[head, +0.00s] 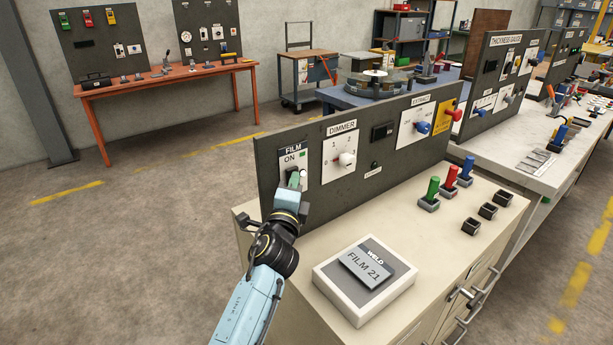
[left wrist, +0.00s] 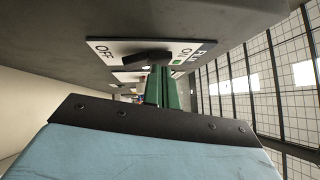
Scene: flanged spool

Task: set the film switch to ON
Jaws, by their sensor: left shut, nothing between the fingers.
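The film switch (head: 285,181) is on a white plate marked FILM and ON, at the left end of the dark upright panel in the head view. In the left wrist view its plate shows OFF at the left and ON at the right, with a small green square by ON. Its black lever (left wrist: 138,58) lies between the two words; its exact setting is unclear. My left gripper (head: 294,179) is shut and empty, its green fingertips close to the lever in the left wrist view (left wrist: 161,70). I cannot tell whether they touch it. My right gripper is not in view.
The panel also carries a dimmer knob (head: 346,159), a blue knob (head: 423,127) and a red knob (head: 454,114). Green, red and blue levers (head: 450,180) stand on the cabinet top. A FILM 21 block (head: 364,266) lies in front. Open floor is at the left.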

